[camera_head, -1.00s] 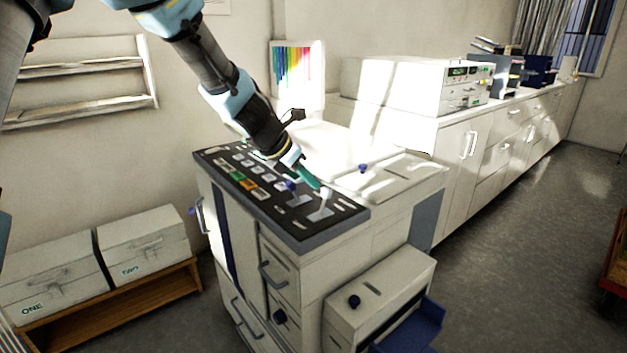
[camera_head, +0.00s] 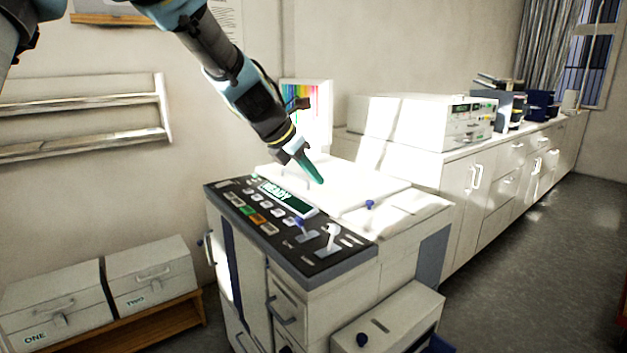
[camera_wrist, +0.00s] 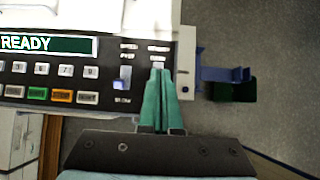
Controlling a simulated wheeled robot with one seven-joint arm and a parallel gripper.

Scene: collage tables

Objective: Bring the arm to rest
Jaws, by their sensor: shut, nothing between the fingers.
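My gripper (camera_head: 316,174) has green fingers that are shut and empty. In the wrist view the fingers (camera_wrist: 158,75) point at the right end of the black control panel (camera_wrist: 50,72). The panel (camera_head: 283,228) has a READY display (camera_head: 287,197), rows of white, green and orange buttons, and small levers (camera_head: 332,236) at its right end.
Two boxes marked ONE (camera_head: 55,305) and TWO (camera_head: 150,270) sit on a low wooden bench at the left. A side unit (camera_head: 385,325) juts from the machine's lower right. A long white counter (camera_head: 490,185) runs along the back wall. Grey floor lies open at the right.

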